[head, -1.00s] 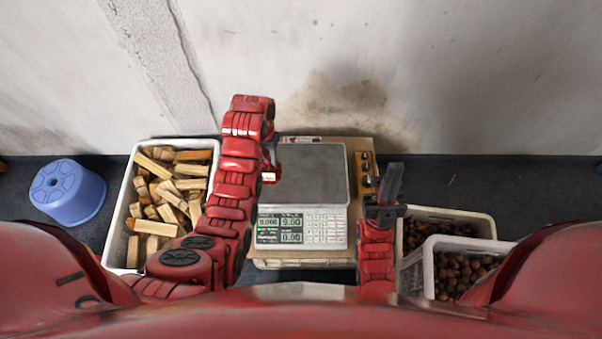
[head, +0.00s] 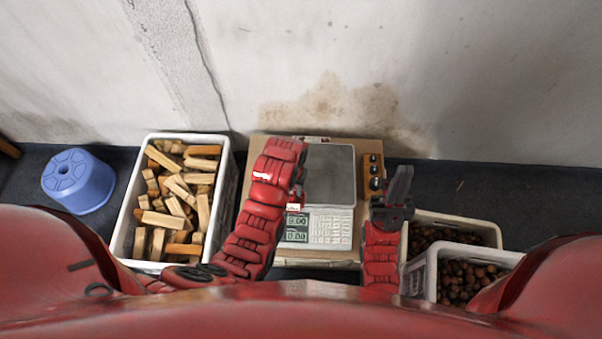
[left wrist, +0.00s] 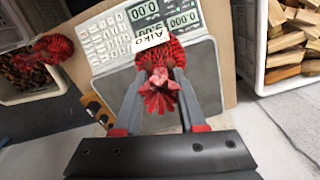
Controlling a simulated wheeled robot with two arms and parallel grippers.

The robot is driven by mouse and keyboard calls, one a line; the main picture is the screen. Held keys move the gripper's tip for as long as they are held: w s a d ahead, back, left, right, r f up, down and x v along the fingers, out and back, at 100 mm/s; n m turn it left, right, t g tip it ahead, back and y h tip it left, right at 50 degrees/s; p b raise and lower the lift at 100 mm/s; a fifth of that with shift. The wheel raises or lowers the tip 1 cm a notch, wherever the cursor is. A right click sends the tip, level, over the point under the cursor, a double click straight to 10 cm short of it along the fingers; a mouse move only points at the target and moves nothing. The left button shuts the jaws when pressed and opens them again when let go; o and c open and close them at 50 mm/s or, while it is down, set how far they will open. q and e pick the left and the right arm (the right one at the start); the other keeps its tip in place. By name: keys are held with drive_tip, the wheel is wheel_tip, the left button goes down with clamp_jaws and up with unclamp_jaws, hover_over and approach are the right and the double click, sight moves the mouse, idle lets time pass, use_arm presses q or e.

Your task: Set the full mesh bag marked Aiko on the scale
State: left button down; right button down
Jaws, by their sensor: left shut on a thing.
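The red mesh bag with a white tag reading Aiko (left wrist: 158,56) is in the left wrist view, with its bunched neck between the fingers of my left gripper (left wrist: 160,76). The gripper is shut on it over the scale, near the keypad and display. I cannot tell whether the bag touches the scale. The scale's grey plate (head: 331,174) shows in the head view and, partly covered, in the left wrist view (left wrist: 207,78). In the head view my left arm hides most of the bag. My right gripper (head: 401,182) stands right of the scale; its finger gap does not show.
A white crate of wood pieces (head: 127,215) stands left of the scale, with a blue stool (head: 78,182) beyond it. Chestnut crates (head: 428,277) stand at right. A wooden block with dark knobs (head: 375,178) is beside the plate.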

use_arm(q)
drive_tip(key=w+d+f+p, duration=0.1)
drive_tip(key=w+f, duration=0.3)
drive_tip(key=w, duration=0.4)
drive_tip(key=shift+d, duration=0.45)
drive_tip(key=shift+f, duration=0.15)
drive_tip(key=shift+c, duration=2.4)
unclamp_jaws()
